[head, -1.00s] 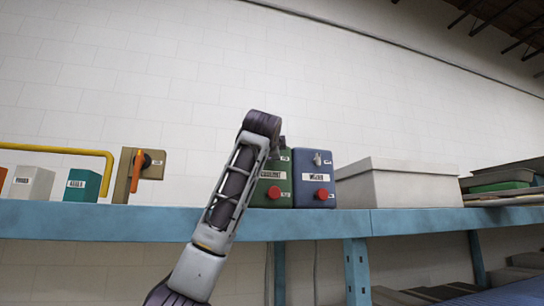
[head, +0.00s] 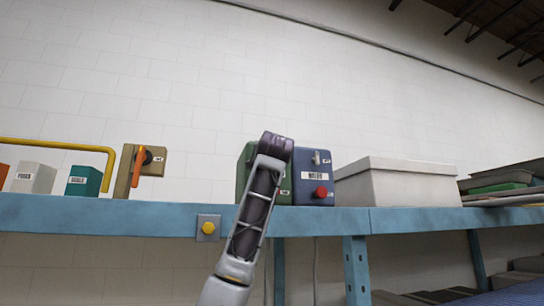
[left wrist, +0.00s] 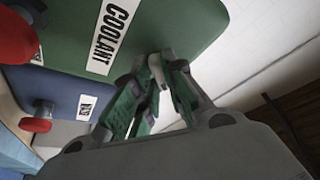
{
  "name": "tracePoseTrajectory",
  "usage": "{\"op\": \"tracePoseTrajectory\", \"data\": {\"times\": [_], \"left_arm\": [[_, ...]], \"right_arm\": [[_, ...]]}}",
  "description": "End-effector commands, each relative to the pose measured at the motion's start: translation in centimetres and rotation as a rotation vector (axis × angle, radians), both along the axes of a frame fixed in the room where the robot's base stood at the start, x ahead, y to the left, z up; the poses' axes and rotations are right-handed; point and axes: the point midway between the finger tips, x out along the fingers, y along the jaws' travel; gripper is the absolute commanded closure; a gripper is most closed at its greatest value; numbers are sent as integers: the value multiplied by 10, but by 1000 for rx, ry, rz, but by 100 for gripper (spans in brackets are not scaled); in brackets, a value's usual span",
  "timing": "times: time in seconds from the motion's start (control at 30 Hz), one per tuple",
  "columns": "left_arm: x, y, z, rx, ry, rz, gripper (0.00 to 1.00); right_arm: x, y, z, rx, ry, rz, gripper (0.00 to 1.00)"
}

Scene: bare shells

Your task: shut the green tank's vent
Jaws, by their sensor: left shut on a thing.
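The green tank (head: 244,165) stands on the blue shelf, mostly hidden behind my left arm in the head view. In the left wrist view the green tank (left wrist: 165,22) fills the top, with a "COOLANT" label and a red knob (left wrist: 14,38) at the left. My left gripper (left wrist: 159,68) is at the tank's face, beyond the label from that knob. Its green-padded fingers are shut on a small grey piece, seemingly the vent's lever; the fingers hide most of it, so its position is unclear. In the head view my arm hides the gripper. My right gripper is out of view.
A blue tank (head: 314,190) with a grey lever and red knob stands close right of the green one. A grey box (head: 395,187) is further right. An orange-handled box (head: 150,162), a yellow pipe and a yellow button (head: 208,228) are left.

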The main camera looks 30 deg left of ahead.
Motion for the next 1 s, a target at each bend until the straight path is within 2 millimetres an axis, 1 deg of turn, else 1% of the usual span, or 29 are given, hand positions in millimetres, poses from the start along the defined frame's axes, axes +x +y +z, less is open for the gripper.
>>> {"op": "tracePoseTrajectory", "data": {"times": [0.37,0.7,1.0], "left_arm": [[3,-2,-2,-182,-208,-1,100],[5,-3,-2,-334,-385,0,100],[5,-4,-2,-437,-505,0,100]], "right_arm": [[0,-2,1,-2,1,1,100],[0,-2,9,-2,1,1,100],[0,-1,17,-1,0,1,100]]}}
